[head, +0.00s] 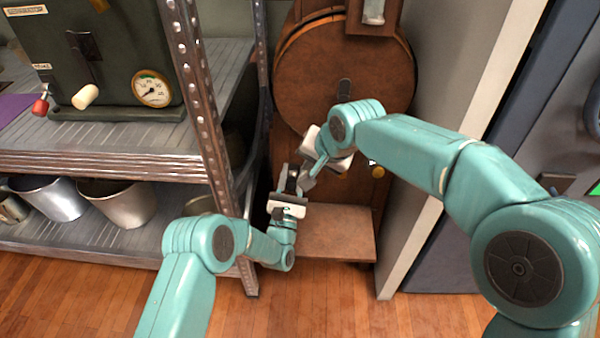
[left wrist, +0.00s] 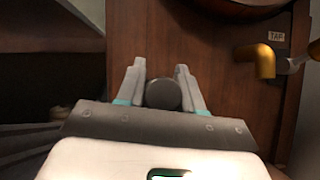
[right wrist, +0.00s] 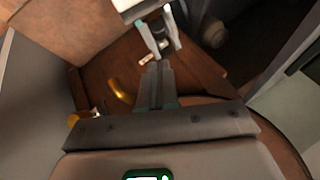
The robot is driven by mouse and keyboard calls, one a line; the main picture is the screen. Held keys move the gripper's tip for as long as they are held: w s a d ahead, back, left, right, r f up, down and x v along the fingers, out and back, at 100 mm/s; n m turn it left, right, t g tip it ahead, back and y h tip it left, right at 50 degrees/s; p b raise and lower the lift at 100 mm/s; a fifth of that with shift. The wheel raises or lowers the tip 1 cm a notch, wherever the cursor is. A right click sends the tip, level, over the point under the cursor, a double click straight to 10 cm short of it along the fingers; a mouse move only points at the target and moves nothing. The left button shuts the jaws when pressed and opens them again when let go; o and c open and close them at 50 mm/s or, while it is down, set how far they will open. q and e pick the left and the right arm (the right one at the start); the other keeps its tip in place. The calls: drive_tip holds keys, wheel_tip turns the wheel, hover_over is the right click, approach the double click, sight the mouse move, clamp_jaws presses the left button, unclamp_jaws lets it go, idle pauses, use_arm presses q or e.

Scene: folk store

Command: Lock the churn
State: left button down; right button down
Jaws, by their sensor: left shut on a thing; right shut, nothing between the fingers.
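The tap also shows in the left wrist view (left wrist: 262,60), beside a TAP label, and in the right wrist view (right wrist: 122,92). My left gripper (head: 288,182) is at the frame's left side. In the left wrist view its fingers are shut on a dark round knob (left wrist: 162,95). My right gripper (right wrist: 155,72) is shut and empty, just right of the left one in the head view; its arm hides part of the frame.
A metal shelf (head: 120,165) on the left holds a dark green machine with a gauge (head: 152,89) and metal pots (head: 120,205). Its post stands close to my left gripper. A pale wall edge (head: 440,130) is on the right. The wooden floor in front is clear.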

sight(293, 179)
drive_tip(key=x, duration=1)
drive_tip(key=shift+s, duration=0.1)
